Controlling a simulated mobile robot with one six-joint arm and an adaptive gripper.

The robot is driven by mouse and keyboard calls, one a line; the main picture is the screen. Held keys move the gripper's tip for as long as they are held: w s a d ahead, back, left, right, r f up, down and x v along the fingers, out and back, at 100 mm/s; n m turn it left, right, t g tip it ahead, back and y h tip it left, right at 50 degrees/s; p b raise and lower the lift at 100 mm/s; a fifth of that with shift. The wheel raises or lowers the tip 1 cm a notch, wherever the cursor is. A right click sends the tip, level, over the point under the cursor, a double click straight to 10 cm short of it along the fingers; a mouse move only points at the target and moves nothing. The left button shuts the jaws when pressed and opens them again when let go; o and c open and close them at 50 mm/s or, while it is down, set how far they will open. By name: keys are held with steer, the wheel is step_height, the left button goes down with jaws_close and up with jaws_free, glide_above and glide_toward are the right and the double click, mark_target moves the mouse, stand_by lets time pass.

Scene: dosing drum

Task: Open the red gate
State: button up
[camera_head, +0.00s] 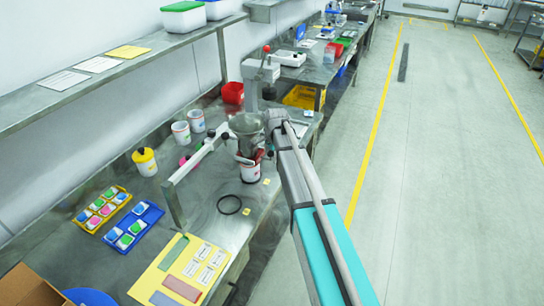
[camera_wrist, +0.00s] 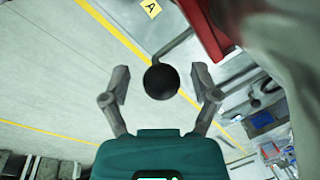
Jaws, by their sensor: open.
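In the wrist view a black ball knob (camera_wrist: 161,82) on a bent grey rod sits between the two fingers of my gripper (camera_wrist: 160,74). The fingers are open, with a gap visible on both sides of the knob. The rod runs up to a red part (camera_wrist: 212,28) beside a pale, rounded metal surface; this looks like the red gate. In the head view a grey metal hopper (camera_head: 246,127) stands over a white cup (camera_head: 250,173), with a bit of red (camera_head: 260,155) between them. My arm's end is beside the hopper, and my fingers are hard to make out there.
A grey frame bar (camera_head: 200,157) stands left of the hopper. White cups (camera_head: 181,133), a yellow pot (camera_head: 145,162), a black ring (camera_head: 229,204) and colored trays (camera_head: 132,227) lie on the metal bench. A stand with a red ball (camera_head: 266,48) rises behind.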

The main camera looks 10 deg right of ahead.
jaws_close()
stand_by(0.4)
steer(key=shift+s, duration=0.1)
